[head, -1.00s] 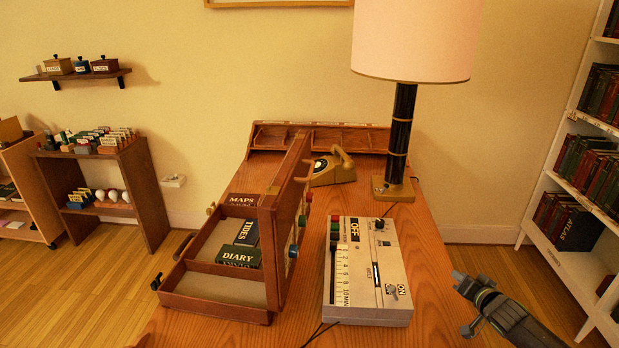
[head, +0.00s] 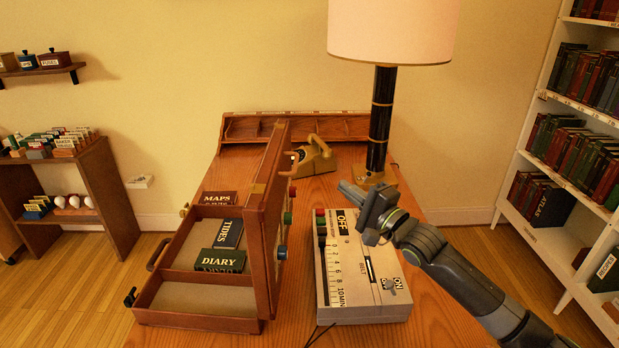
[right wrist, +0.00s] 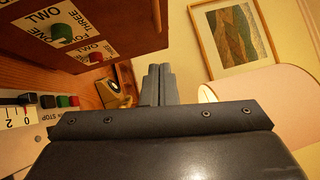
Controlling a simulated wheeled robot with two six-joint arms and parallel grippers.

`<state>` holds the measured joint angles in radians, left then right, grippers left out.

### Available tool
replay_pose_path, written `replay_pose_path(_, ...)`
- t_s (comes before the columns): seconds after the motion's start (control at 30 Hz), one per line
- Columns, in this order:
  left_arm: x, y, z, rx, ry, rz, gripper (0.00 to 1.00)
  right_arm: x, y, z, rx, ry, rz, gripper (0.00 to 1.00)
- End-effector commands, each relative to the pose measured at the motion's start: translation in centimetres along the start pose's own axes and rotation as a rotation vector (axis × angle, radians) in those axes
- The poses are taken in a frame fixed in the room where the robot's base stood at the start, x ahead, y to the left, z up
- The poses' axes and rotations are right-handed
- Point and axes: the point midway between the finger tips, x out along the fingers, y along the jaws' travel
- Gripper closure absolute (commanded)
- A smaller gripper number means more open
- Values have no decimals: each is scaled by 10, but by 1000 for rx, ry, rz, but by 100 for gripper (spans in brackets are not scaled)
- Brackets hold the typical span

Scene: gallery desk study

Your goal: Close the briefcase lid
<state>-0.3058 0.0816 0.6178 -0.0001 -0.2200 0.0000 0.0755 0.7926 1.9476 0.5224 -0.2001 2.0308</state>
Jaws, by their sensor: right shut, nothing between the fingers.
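The lid's outer face, with coloured knobs and number labels, shows in the right wrist view (right wrist: 130,22). My right gripper (head: 346,189) is right of the lid, above the far part of the timer box, apart from the lid. Its fingers are together and empty in the right wrist view (right wrist: 158,84). My left gripper is out of view.
A grey timer box (head: 345,290) with switches and a cable sits right of the briefcase. A telephone (head: 318,158) and a lamp (head: 377,120) stand behind. A low desk organiser (head: 240,129) lines the back edge. Bare desk shows at front right.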

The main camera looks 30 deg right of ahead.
Motion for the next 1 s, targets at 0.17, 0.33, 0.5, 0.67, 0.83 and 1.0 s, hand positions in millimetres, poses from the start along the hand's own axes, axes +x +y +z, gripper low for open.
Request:
replay_pose_path(0.17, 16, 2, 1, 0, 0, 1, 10, 28, 2, 0, 3, 0, -4, 100)
replay_pose_path(0.33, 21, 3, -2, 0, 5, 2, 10, 56, 1, 0, 2, 1, -4, 100)
replay_pose_path(0.5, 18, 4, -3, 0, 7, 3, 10, 80, -2, 8, 4, -1, -1, 100)
replay_pose_path(0.67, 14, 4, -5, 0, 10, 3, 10, 92, -1, 21, 1, -1, 0, 100)
replay_pose_path(0.83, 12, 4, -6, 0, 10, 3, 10, 98, 0, 27, -2, 0, 0, 100)
replay_pose_path(1.0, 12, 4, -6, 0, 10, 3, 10, 99, 0, 28, -3, 0, 1, 100)
